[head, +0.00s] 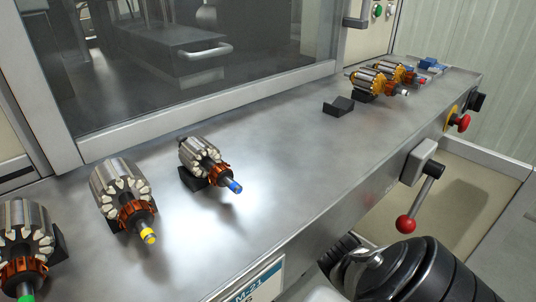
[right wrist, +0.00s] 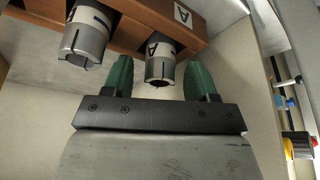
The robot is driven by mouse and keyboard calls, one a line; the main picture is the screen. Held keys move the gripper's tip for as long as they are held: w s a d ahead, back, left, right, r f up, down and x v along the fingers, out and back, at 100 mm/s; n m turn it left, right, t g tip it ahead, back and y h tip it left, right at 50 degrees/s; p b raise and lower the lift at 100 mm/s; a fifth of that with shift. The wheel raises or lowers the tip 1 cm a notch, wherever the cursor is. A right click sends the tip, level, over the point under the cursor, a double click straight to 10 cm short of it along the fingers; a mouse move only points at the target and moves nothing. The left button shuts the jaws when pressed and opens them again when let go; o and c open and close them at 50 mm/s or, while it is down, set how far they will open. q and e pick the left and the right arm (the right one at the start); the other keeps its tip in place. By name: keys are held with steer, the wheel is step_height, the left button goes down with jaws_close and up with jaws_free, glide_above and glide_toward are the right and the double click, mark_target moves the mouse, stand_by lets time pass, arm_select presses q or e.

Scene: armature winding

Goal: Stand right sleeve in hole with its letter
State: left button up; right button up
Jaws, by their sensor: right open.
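In the right wrist view my right gripper (right wrist: 160,84) is open, with one green finger on each side of a grey metal sleeve (right wrist: 162,66). This sleeve bears a dark letter A, and a gap shows between it and the right finger. Its far end meets a brown block (right wrist: 140,36), which carries a white tag with an A (right wrist: 183,16) close by. The hole itself is hidden. A second grey sleeve (right wrist: 85,40) with a dark mark stands at the block to the left, outside the fingers; its letter is unclear. The head view shows neither gripper nor the sleeves.
In the head view, armatures with green, yellow (head: 127,192) and blue (head: 207,162) shaft ends lie on a steel bench (head: 290,150). More armatures (head: 372,80) lie at the far end near an empty black cradle (head: 339,106). A red-knobbed lever (head: 406,223) sticks out from the bench front.

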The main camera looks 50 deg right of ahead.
steer(key=s+d+r+p, duration=0.2)
steer(key=s+d, duration=0.1)
steer(key=s, duration=0.3)
steer(key=s+d+r+p, duration=0.1)
steer(key=s+d+r, duration=0.1)
steer(key=s, duration=0.5)
steer(key=s+a+f+m+g+h, duration=0.1)
steer(key=s+a+f, duration=0.3)
steer(key=a+f, duration=0.3)
steer(key=s+a+f+m+g, duration=0.1)
steer(key=s+a+f, duration=0.4)
steer(key=f, duration=0.4)
arm_select(q)
step_height(320, 180, down, 12)
steer(key=s, duration=0.1)
steer(key=shift+s+f+g, duration=0.15)
steer(key=shift+s+g, duration=0.05)
steer(key=shift+g, duration=0.2)
arm_select(e)
steer(key=s+a+f, duration=0.2)
steer(key=s+a, duration=0.1)
steer(key=a, duration=0.6)
steer(key=s+a+f, duration=0.3)
steer(key=s+a, duration=0.1)
steer(key=a, duration=0.6)
steer(key=shift+f+t+h, duration=0.3)
steer(key=shift+f, duration=0.05)
